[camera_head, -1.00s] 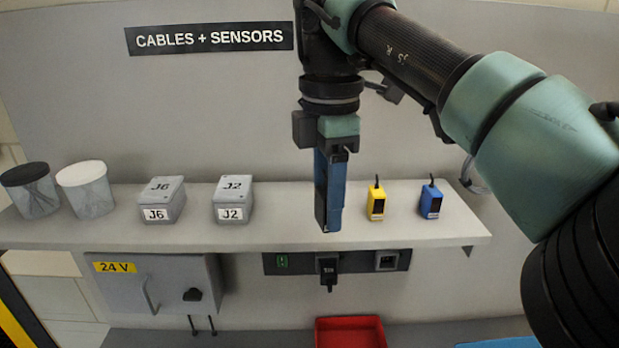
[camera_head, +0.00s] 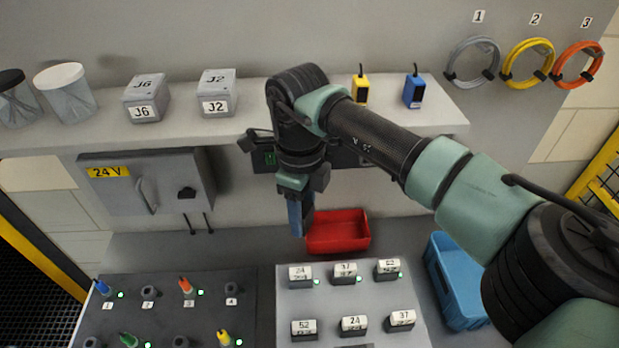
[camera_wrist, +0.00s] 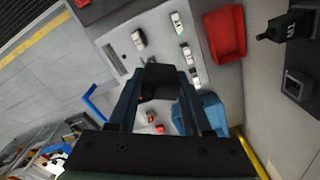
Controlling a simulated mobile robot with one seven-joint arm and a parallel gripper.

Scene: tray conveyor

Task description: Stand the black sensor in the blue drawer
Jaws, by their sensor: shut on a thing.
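My gripper (camera_head: 300,215) points down in front of the shelf in the head view, just left of a red bin. In the wrist view my gripper (camera_wrist: 160,84) is shut on a small dark block, which looks like the black sensor (camera_wrist: 160,76). The sensor is hidden or too dark to make out in the head view. A blue open container (camera_head: 438,283), seemingly the blue drawer, is at the right of the bench. It also shows in the wrist view (camera_wrist: 212,112), partly behind a finger. My gripper is well apart from it.
The red bin (camera_head: 345,232) is close beside my gripper. A pale panel with several labelled blocks (camera_head: 350,295) lies between it and the front. A dark panel (camera_head: 210,310) with coloured plugs is at left. Yellow (camera_head: 361,90) and blue (camera_head: 413,92) sensors stand on the shelf.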

